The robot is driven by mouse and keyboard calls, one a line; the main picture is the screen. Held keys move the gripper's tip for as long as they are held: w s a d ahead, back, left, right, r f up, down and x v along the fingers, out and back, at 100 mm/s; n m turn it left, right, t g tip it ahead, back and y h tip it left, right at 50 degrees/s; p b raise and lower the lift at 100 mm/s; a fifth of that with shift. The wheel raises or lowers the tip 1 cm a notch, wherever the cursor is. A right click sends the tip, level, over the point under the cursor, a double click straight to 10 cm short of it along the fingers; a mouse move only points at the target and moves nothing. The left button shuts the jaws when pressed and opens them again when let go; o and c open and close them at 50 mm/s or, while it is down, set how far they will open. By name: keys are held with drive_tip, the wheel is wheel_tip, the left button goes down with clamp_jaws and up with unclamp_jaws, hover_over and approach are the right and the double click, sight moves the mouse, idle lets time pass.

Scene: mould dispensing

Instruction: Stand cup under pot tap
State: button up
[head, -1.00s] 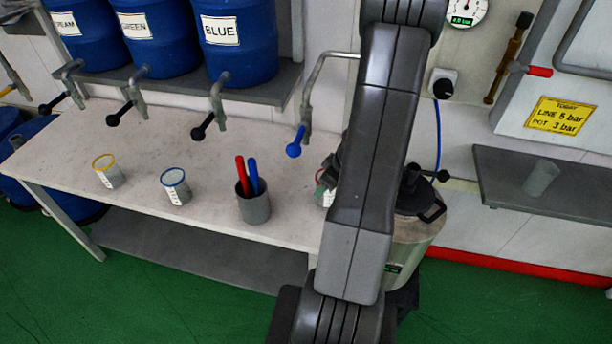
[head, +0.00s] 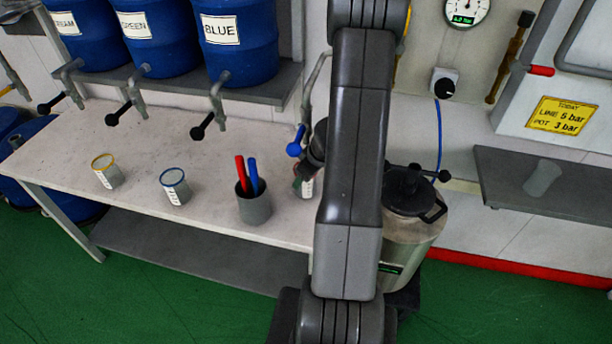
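A small cup (head: 308,187) with a white label is at the right end of the white bench, partly hidden behind my arm. My gripper (head: 303,174) is at the cup's upper side, and its fingers are mostly hidden; the cup moves along with it, so it appears shut on the cup. The pot tap (head: 295,147) with a blue lever hangs from a bent pipe just above the cup and slightly left. I cannot tell whether the cup touches the bench. The metal pressure pot (head: 414,228) with a black lid stands right of my arm.
On the bench (head: 135,165) stand a yellow-rimmed cup (head: 107,172), a blue-rimmed cup (head: 175,187) and a grey holder (head: 254,208) with red and blue sticks. Blue drums (head: 240,55) with black-levered taps sit on a shelf behind. A grey shelf (head: 520,185) is at right.

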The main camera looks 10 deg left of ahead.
drive_tip(key=shift+f, duration=0.1)
drive_tip(key=o, duration=0.9)
drive_tip(key=shift+o, duration=0.2)
drive_tip(key=shift+d+r, duration=0.1)
drive_tip(key=shift+r, duration=0.3)
drive_tip(key=shift+d+r+p, duration=0.2)
drive_tip(key=shift+r+p, duration=0.35)
drive_tip(key=shift+p, duration=0.15)
drive_tip(key=s+d, duration=0.5)
drive_tip(key=d, duration=0.6)
drive_tip(key=shift+f+b, duration=0.25)
drive_tip(key=shift+b, duration=0.2)
